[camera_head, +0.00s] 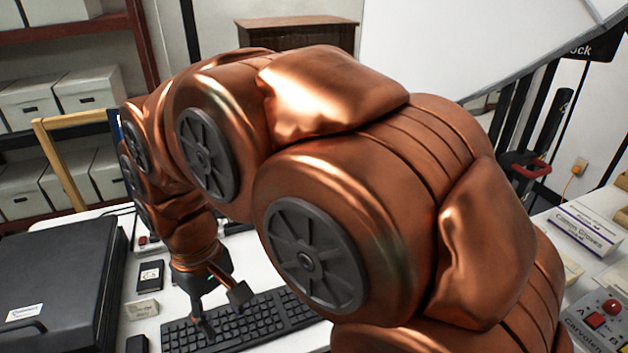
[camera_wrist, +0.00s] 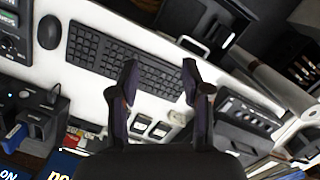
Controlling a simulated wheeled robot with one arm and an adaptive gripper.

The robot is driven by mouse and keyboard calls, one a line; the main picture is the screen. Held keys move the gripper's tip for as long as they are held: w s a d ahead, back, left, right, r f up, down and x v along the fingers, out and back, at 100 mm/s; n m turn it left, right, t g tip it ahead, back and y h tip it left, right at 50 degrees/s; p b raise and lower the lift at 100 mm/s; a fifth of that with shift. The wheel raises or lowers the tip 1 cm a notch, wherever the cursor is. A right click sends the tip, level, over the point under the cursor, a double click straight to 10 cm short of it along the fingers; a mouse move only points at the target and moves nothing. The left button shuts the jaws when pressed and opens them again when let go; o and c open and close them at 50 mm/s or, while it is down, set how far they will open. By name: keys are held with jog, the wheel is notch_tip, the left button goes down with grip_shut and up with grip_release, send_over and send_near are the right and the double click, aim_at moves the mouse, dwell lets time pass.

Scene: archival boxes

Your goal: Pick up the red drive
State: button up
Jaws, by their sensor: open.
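My gripper (camera_head: 220,308) is open and empty, low over the black keyboard (camera_head: 250,322). In the wrist view my gripper (camera_wrist: 160,75) has its two fingers apart, with the keyboard (camera_wrist: 130,65) beyond them. I cannot clearly make out the red drive. A small red item (camera_wrist: 72,138) lies left of the fingers in the wrist view, near a black device, and is too small to identify. Nothing is between my fingertips. Much of the table in the head view is hidden behind my arm.
A large black case (camera_head: 60,285) stands at the left of the white table. A small black labelled item (camera_head: 150,275) lies beside it. A black device with a blue piece (camera_wrist: 14,138) is at the wrist view's left. A mouse (camera_wrist: 49,32) lies near the keyboard. Boxes (camera_head: 580,230) stand at right.

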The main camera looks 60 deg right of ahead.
jog(key=w+d+r+m+t+p, duration=0.1)
jog(key=w+d+r, duration=0.1)
jog(key=w+d, duration=0.9)
jog(key=w+d+r+m, duration=0.2)
jog(key=w+d+r, duration=0.1)
jog(key=w+d, duration=0.85)
jog(key=w+d+f+m+p, duration=0.1)
jog(key=d+f, duration=0.2)
jog(key=d, duration=1.2)
jog(key=s+d+f, duration=0.2)
jog(key=d, duration=0.3)
jog(key=s+d+f+m, duration=0.1)
jog(key=d, duration=0.5)
jog(key=s+d+f+m, duration=0.1)
jog(key=s+d+f, duration=0.1)
jog(key=d, duration=0.4)
jog(key=shift+s+f+t+p, duration=0.3)
jog(key=shift+s+f+p, duration=0.05)
jog(key=shift+p, duration=0.05)
jog(key=shift+s+d+f, duration=0.25)
jog(key=shift+d+f, duration=0.05)
jog(key=shift+f, duration=0.05)
notch_tip(320, 180, down, 2)
jog(key=shift+f+b, duration=0.15)
jog(key=shift+b, duration=0.9)
jog(key=shift+f, duration=0.1)
